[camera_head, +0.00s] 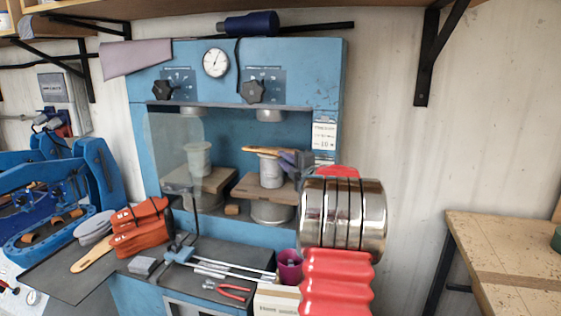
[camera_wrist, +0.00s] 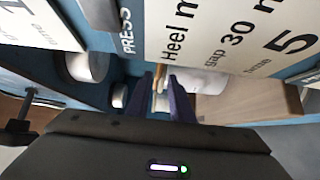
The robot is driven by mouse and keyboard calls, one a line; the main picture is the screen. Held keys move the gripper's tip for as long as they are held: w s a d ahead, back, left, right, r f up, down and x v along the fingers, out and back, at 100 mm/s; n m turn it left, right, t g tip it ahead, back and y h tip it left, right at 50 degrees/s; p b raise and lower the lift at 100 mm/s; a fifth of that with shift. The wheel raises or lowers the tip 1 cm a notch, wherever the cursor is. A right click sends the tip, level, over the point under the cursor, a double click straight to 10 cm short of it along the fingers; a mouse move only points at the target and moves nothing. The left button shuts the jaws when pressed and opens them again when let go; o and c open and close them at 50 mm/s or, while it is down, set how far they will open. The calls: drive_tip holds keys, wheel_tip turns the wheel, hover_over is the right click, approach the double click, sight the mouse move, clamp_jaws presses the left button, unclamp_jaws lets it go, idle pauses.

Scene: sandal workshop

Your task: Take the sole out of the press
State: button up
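The blue press (camera_head: 330,80) stands against the wall with two stations. In its right station the tan sole (camera_head: 258,149) lies on top of a white form (camera_head: 270,172), above a wooden block (camera_head: 246,186). My gripper (camera_head: 287,157) reaches in from the right, at the sole's right end. In the wrist view the two dark purple fingers (camera_wrist: 164,98) stand apart, and the sole (camera_wrist: 159,74) shows edge-on as a thin tan strip between their tips. I see a gap there and no clear grip. My wrist hides part of the sole.
The left station holds another pale form (camera_head: 198,159) behind a clear guard (camera_head: 165,150). A card (camera_head: 325,136) hangs on the press's right post, close to my arm. Orange sandals (camera_head: 138,225), pliers (camera_head: 232,291) and a purple cup (camera_head: 289,267) lie in front. A wooden table (camera_head: 505,250) stands right.

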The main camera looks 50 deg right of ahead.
drive_tip(key=c, duration=0.5)
drive_tip(key=shift+f, duration=0.15)
clamp_jaws()
idle(0.4)
drive_tip(key=shift+r, duration=1.4)
drive_tip(key=s+a+r, duration=0.2)
drive_tip(key=s, duration=0.4)
drive_tip(key=s+a+r, duration=0.3)
drive_tip(key=s, duration=0.4)
drive_tip(key=shift+w+a, duration=0.1)
drive_tip(key=shift+w, duration=0.05)
